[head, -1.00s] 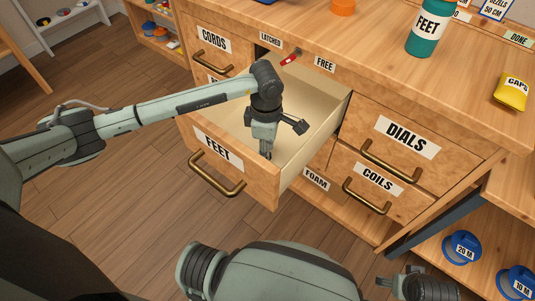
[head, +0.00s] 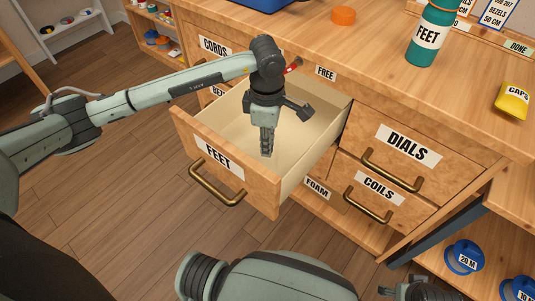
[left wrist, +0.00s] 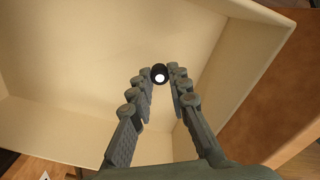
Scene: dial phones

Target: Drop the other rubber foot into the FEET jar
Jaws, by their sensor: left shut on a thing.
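The rubber foot (left wrist: 160,73) is a small black round piece with a white centre, held between the fingertips of my left gripper (left wrist: 160,77) in the left wrist view. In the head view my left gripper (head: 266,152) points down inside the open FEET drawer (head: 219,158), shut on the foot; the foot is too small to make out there. The FEET jar (head: 430,38) is teal with a white label and stands upright on the bench top, right of and above the drawer. Its top is at the picture's edge.
An orange round piece (head: 344,15) lies on the bench left of the jar, and a yellow CAPS packet (head: 513,100) lies to the right. The open drawer's walls surround my left gripper. DIALS (head: 407,148) and COILS (head: 386,187) drawers are shut beside it.

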